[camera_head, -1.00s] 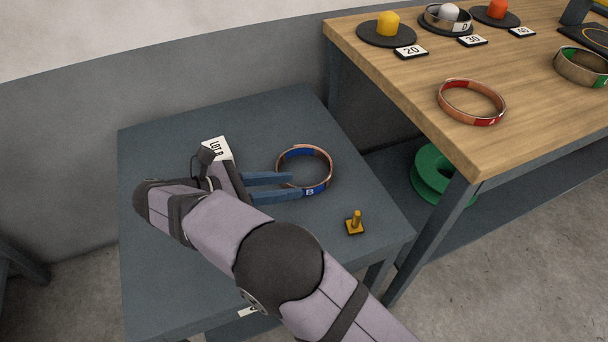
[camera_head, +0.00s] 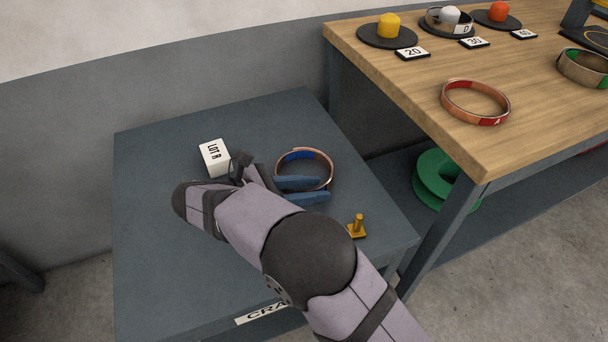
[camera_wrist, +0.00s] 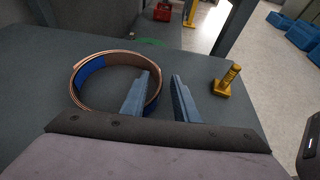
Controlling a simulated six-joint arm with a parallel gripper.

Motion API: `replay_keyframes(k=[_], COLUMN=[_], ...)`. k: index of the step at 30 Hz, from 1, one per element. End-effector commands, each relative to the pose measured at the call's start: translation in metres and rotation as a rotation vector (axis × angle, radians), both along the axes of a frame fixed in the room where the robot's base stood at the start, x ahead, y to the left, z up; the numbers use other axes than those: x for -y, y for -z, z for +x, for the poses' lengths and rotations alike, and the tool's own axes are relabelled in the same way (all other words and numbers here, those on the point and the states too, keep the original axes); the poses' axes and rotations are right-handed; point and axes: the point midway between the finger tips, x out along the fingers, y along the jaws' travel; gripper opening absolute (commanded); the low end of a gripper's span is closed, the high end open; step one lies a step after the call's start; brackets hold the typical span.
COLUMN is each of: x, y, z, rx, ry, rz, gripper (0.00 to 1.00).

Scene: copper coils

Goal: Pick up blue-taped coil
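The blue-taped coil (camera_head: 305,154) is a copper ring with blue tape, lying on the small grey table (camera_head: 150,240). My gripper (camera_head: 324,190) has two blue fingers, held apart, at the near side of the coil. In the wrist view the coil (camera_wrist: 92,66) is left of the gripper (camera_wrist: 162,80). There the left finger overlaps the coil's right rim, and the right finger is outside the ring. The gap between the fingers looks empty past the rim. I cannot tell whether either finger touches the coil.
A brass peg (camera_head: 357,227) stands near the table's right edge. A white LOT box (camera_head: 214,157) is behind my wrist. The wooden bench (camera_head: 440,90) at right holds a red-taped coil (camera_head: 475,102). A green spool (camera_head: 440,178) sits on its lower shelf.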

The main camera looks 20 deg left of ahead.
Motion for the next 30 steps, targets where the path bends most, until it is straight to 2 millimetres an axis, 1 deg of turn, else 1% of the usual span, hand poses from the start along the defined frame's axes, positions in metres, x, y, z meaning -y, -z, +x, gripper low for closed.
replay_keyframes(k=[7, 8, 9, 11, 25, 28, 30], x=[0.001, 0.001, 0.001, 0.001, 0.001, 0.001, 0.0], y=[0.0, 0.0, 0.0, 0.0, 0.001, -0.004, -0.011], z=[0.001, 0.001, 0.001, 0.001, 0.0, 0.0, 0.001], rx=[0.0, 0.0, 0.0, -0.001, -0.002, -0.003, -0.002], ry=[0.0, 0.0, 0.0, 0.0, -0.001, -0.001, -0.001], rz=[0.0, 0.0, 0.0, -0.001, -0.001, 0.0, 0.001], gripper=[0.27, 0.23, 0.13, 0.0, 0.0, 0.0, 0.0])
